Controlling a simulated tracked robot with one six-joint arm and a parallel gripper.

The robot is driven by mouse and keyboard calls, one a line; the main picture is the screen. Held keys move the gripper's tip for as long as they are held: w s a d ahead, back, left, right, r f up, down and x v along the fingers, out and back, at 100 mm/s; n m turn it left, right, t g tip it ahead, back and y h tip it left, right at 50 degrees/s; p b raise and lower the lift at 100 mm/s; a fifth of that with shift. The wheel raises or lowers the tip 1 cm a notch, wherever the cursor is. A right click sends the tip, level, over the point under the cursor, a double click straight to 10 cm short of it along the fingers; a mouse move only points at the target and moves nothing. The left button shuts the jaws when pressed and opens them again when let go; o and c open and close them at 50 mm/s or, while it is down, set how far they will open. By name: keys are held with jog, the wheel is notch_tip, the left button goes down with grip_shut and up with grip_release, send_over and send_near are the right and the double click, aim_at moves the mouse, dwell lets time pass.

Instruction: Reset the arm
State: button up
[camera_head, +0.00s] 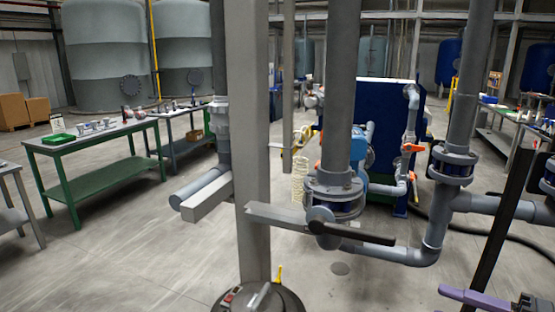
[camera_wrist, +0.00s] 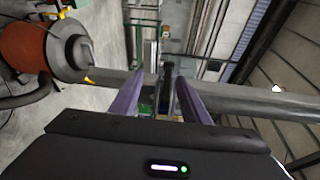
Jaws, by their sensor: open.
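My gripper (camera_wrist: 162,76) shows in the wrist view with its two purple fingers apart and nothing held between them. A grey post or pipe (camera_wrist: 275,103) runs across the wrist view beyond the fingers; I cannot tell how close it is. In the head view, a purple finger-like part of my gripper (camera_head: 480,298) shows at the lower right corner. The rest of the gripper is cut off by the frame edge there.
Grey pipes (camera_head: 341,90) with flanges and a valve with a dark lever (camera_head: 365,236) stand in front. A square post (camera_head: 250,150) rises in the middle. A green bench (camera_head: 105,150) stands left. An orange drum-like body (camera_wrist: 25,45) lies left in the wrist view. Floor at lower left is clear.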

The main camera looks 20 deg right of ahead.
jog(key=a+f+n+g+h, duration=0.2)
jog(key=a+g, duration=0.2)
jog(key=a, duration=0.4)
jog(key=w+a+f+n+g+h, duration=0.1)
jog(key=a+f+n+g+h, duration=0.2)
jog(key=a, duration=0.5)
jog(key=a+f+n+g+h, duration=0.1)
jog(key=a+n+g, duration=0.1)
jog(key=a+g, duration=0.45)
jog(key=w+a+r+n+t+h, duration=0.1)
jog(key=a+r+n+t+h, duration=0.2)
jog(key=a+n+t+h, duration=0.1)
jog(key=shift+a+t, duration=0.65)
jog(key=shift+a, duration=0.2)
jog(key=shift+r, duration=0.1)
jog(key=shift+c, duration=0.7)
